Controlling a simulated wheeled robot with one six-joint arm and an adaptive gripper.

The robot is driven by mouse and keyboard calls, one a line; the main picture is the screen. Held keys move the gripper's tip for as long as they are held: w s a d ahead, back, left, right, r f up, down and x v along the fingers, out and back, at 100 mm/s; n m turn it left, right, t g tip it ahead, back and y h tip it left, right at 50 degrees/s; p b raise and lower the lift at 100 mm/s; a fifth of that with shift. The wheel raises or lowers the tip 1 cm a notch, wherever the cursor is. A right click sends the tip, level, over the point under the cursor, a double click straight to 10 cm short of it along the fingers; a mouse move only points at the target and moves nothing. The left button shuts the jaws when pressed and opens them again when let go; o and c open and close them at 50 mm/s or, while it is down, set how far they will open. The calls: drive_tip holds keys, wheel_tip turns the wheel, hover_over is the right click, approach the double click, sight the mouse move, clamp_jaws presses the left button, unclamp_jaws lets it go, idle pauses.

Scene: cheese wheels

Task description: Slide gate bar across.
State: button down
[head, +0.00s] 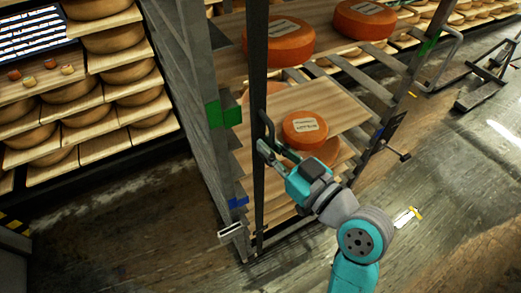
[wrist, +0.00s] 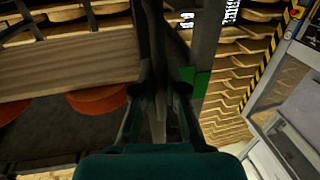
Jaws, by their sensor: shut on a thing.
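The gate bar (head: 258,70) is a long dark upright bar in front of the wooden shelf rack, towards the rack's left side in the head view. My gripper (head: 268,142) is shut on the bar around its middle height, with my arm reaching in from the lower right. In the wrist view the bar (wrist: 158,75) runs up between the two dark fingers of my gripper (wrist: 159,105). The exact contact of the fingers is dark and hard to see.
Orange cheese wheels (head: 305,130) lie on the rack's wooden boards (head: 340,113) behind and right of the bar. The rack's grey left post (head: 205,110) carries a green block (head: 213,114). Another cheese shelf (head: 98,148) stands at left. The floor (head: 130,235) between is clear.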

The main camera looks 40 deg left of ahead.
drive_tip(key=w+d, duration=0.4)
drive_tip(key=w, duration=0.7)
drive_tip(key=w+d, duration=0.5)
drive_tip(key=w, duration=0.7)
drive_tip(key=shift+d, duration=0.3)
drive_tip(key=c, duration=1.2)
unclamp_jaws()
drive_tip(key=shift+w, duration=0.1)
drive_tip(key=shift+d, duration=0.15)
drive_tip(key=s+d, duration=0.2)
drive_tip(key=d, duration=0.9)
drive_tip(key=shift+s+d, duration=0.25)
drive_tip(key=shift+d, duration=0.05)
drive_tip(key=shift+f, duration=0.1)
